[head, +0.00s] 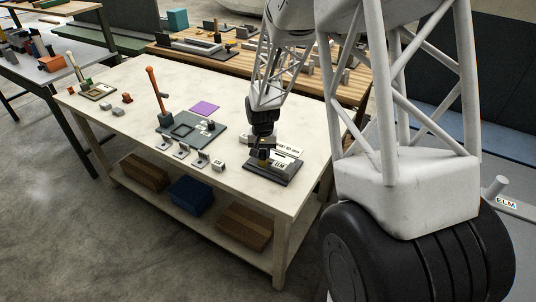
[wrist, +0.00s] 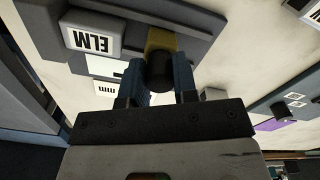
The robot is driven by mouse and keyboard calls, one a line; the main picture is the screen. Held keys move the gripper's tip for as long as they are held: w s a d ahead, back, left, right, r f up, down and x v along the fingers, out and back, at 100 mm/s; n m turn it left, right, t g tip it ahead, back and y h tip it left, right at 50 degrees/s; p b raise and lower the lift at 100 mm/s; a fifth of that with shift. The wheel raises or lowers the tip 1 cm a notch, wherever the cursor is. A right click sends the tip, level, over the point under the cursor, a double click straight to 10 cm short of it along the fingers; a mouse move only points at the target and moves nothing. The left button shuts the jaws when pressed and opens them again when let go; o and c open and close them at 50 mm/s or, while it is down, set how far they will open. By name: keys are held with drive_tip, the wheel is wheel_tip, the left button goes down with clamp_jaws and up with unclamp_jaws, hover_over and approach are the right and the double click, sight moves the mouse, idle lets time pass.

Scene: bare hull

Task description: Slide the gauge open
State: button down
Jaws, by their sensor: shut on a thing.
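The gauge (head: 288,176) is a dark grey block with a white ELM label, near the right front of the pale workbench. In the wrist view its grey body (wrist: 205,22) carries the ELM label (wrist: 92,40) and a smaller label reading mm (wrist: 106,89). A yellow slider piece (wrist: 163,40) with a black round knob (wrist: 159,70) sits on the gauge. My gripper (head: 262,155) is down at the gauge's left part. In the wrist view my gripper (wrist: 158,84) has its blue fingers either side of the knob, shut on it. The fingers hide part of the knob.
A dark plate (head: 205,140) with an orange-handled lever (head: 155,88) stands left of the gauge. Several small blocks lie along the bench front. A purple square (head: 205,104) lies farther back. The bench's right edge (head: 318,185) is close to the gauge.

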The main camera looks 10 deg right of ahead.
drive_tip(key=shift+w+a, duration=0.45)
drive_tip(key=shift+w, duration=0.05)
drive_tip(key=c, duration=0.9)
unclamp_jaws()
drive_tip(key=shift+r, duration=0.1)
drive_tip(key=shift+r, duration=3.85)
